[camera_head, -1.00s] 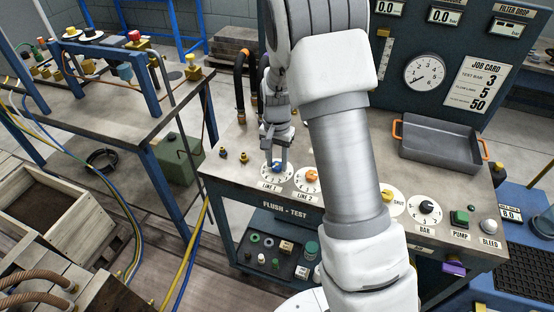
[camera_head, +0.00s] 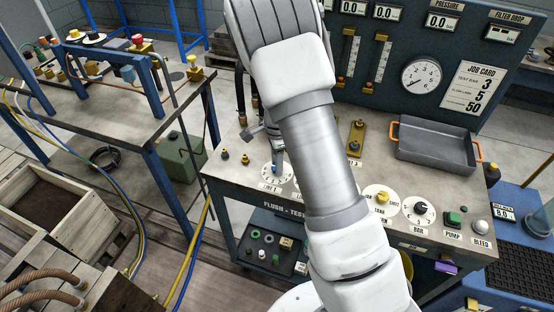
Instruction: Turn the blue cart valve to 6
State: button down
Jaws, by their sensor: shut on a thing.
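The blue valve knob (camera_head: 274,168) sits on a round white numbered dial (camera_head: 268,177) labelled LINE 1, at the left front of the flush-test bench. My gripper (camera_head: 277,160) points down over this dial and is shut on the blue knob. The fingers cover most of the knob, so its pointer and setting cannot be read. My arm hides the orange knob of LINE 2 and part of the bench top.
A grey tray (camera_head: 432,145) with orange handles stands at the back right of the bench. A yellow tank knob (camera_head: 383,198), a black bar knob (camera_head: 421,207) and a green pump button (camera_head: 453,218) lie right of my arm. The gauge panel stands behind.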

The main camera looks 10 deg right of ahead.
jog(key=shift+m+p, duration=0.3)
jog(key=shift+m, duration=0.5)
jog(key=shift+c, duration=2.3)
grip_release()
notch_tip(320, 180, up, 18)
jog(key=p, duration=0.1)
jog(key=shift+f+p, duration=0.25)
jog(key=shift+p, duration=0.05)
